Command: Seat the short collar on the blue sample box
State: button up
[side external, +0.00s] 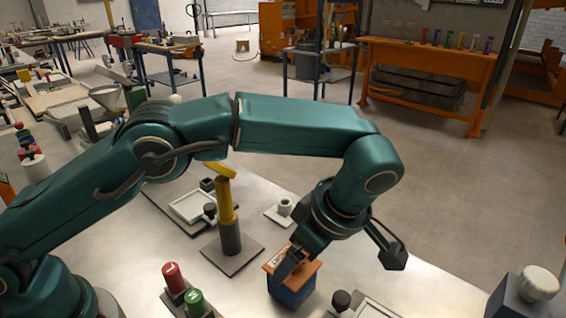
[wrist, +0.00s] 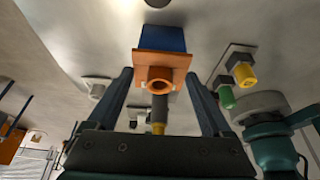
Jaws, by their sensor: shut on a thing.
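The short collar (wrist: 159,73) is an orange square plate with a round raised ring. My gripper (wrist: 160,82) is shut on it, one dark finger at each side in the wrist view. The blue sample box (wrist: 163,38) shows just beyond the plate. In the side view the box (side external: 291,291) stands on the bench with the orange plate (side external: 308,268) at its top. The plate looks slightly tilted there. My gripper (side external: 287,262) covers part of it, so I cannot tell whether it is fully down on the box.
A yellow post on a dark base (side external: 228,220) stands left of the box. A small white cylinder (side external: 285,206) on a plate is behind. Red (side external: 174,277) and green (side external: 194,301) capped cylinders stand at front left. A black knob (side external: 341,299) is close at right.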

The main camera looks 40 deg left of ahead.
jog(key=shift+f, duration=0.1)
jog(key=o, duration=1.2)
jog(key=shift+c, duration=0.2)
jog(key=shift+r, duration=1.95)
jog(key=a+r, duration=0.7)
jog(key=a, duration=0.4)
jog(key=shift+a, duration=0.35)
jog(key=shift+r, duration=0.1)
